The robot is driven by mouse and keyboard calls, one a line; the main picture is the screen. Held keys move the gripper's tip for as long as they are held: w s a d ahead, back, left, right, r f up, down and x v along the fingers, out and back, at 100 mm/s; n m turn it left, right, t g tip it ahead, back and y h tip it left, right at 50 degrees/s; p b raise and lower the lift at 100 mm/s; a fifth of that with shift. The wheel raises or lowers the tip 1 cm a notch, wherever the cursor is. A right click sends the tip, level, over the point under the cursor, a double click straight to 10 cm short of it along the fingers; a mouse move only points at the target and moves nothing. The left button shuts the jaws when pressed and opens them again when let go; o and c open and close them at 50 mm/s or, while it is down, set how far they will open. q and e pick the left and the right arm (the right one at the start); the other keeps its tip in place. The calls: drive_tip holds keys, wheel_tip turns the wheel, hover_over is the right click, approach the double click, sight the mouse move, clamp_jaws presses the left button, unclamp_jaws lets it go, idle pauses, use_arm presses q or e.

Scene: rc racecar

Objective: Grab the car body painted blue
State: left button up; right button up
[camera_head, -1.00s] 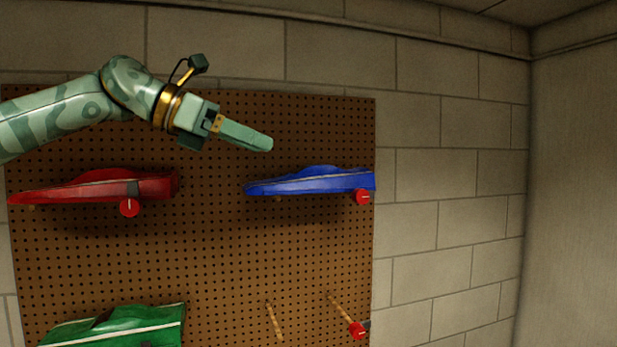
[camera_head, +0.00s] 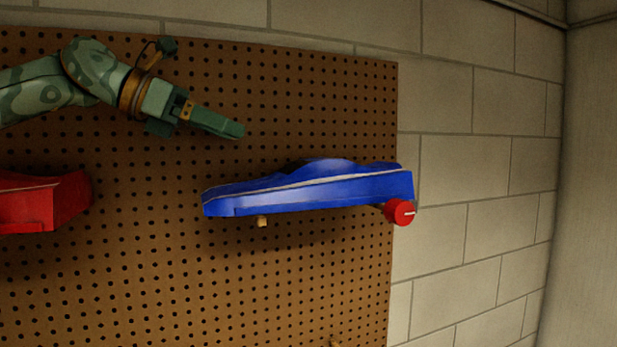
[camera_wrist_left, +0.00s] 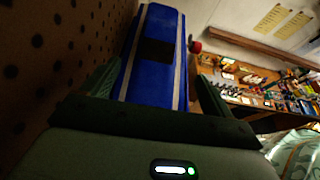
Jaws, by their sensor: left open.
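The blue car body (camera_head: 310,190) rests on pegs on the brown pegboard, right of centre in the head view. A pale stripe runs along its side. My left gripper (camera_head: 238,131) is above and left of the car body, apart from it in the head view. In the left wrist view the blue car body (camera_wrist_left: 152,80), with a black patch and pale stripes, lies ahead between the open fingers of my left gripper (camera_wrist_left: 155,88). The gripper holds nothing. My right gripper is not in view.
The pegboard (camera_head: 150,290) fills the left and middle. A red car body (camera_head: 45,203) hangs at the left. A round red piece (camera_head: 399,212) sits at the blue body's right end. The wrist view shows a cluttered workbench (camera_wrist_left: 262,98) at the right.

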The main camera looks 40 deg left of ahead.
use_arm(q)
drive_tip(key=p, duration=0.3)
approach(308, 161)
drive_tip(key=x, duration=0.5)
drive_tip(key=shift+w+f, duration=0.1)
drive_tip(key=shift+w, duration=0.05)
drive_tip(key=shift+w+d+p, duration=0.2)
drive_tip(key=shift+w+p, duration=0.05)
drive_tip(key=shift+p, duration=0.1)
drive_tip(key=p+x, duration=0.2)
drive_tip(key=x, duration=0.2)
drive_tip(key=shift+w+f+p, duration=0.15)
drive_tip(key=shift+w+p, duration=0.15)
drive_tip(key=shift+w, duration=0.1)
drive_tip(key=shift+s, duration=0.3)
drive_tip(key=c, duration=1.1)
drive_tip(key=shift+w, duration=0.15)
